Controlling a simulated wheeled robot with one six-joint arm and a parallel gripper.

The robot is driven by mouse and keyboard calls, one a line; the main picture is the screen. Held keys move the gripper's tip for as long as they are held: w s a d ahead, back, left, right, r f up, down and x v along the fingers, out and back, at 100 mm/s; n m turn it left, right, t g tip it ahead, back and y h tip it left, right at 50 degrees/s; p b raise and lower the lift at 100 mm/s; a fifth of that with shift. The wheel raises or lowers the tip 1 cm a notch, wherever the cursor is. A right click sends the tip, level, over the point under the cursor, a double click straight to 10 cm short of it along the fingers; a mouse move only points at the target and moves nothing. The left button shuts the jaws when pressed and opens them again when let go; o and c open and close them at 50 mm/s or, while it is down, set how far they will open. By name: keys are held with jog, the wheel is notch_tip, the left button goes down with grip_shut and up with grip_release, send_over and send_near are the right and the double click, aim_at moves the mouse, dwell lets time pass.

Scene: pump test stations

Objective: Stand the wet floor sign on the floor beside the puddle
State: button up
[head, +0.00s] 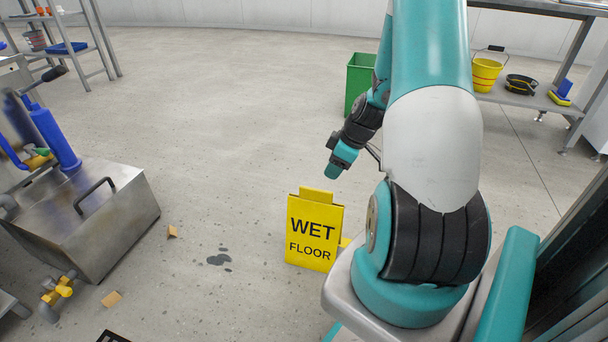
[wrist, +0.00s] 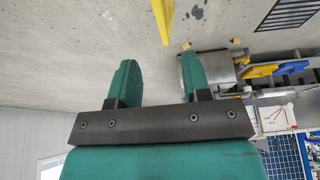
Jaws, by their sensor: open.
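The yellow wet floor sign (head: 315,231) stands upright on the floor in the head view, its lettered face toward the camera. The puddle (head: 219,259) is a small dark patch of spots on the floor to its left, a short gap away. My gripper (head: 334,172) is above and slightly right of the sign's top, apart from it. In the wrist view my gripper (wrist: 158,62) is open and empty. The sign (wrist: 163,20) shows there as a narrow yellow strip beyond the fingertips, in line with the gap between them. The puddle (wrist: 196,13) lies beside it.
A steel tank (head: 85,220) with pipes and a handle stands at the left. Small tan pieces (head: 112,299) lie on the floor near it. A green bin (head: 358,82) and a shelf with a yellow bucket (head: 485,75) stand behind. The middle floor is open.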

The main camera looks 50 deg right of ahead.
jog(key=w+a+r+n+y, duration=0.1)
jog(key=w+a+r, duration=0.1)
jog(key=a+r, duration=0.45)
jog(key=w+a+r+g, duration=0.1)
jog(key=a+r, duration=0.2)
jog(key=a, duration=0.6)
jog(key=w+a+r+n+y, duration=0.1)
jog(key=w+a+r, duration=0.1)
jog(key=a+r, duration=0.35)
jog(key=s+a+r+g, duration=0.1)
jog(key=s+a+r, duration=0.2)
jog(key=s+a, duration=0.5)
jog(key=s+a+r+g, duration=0.2)
jog(key=s+a+r, duration=0.2)
jog(key=s+a, duration=0.4)
jog(key=a, duration=0.3)
jog(key=shift+a+n, duration=0.2)
jog(key=shift+n, duration=0.1)
jog(key=shift+r, duration=0.2)
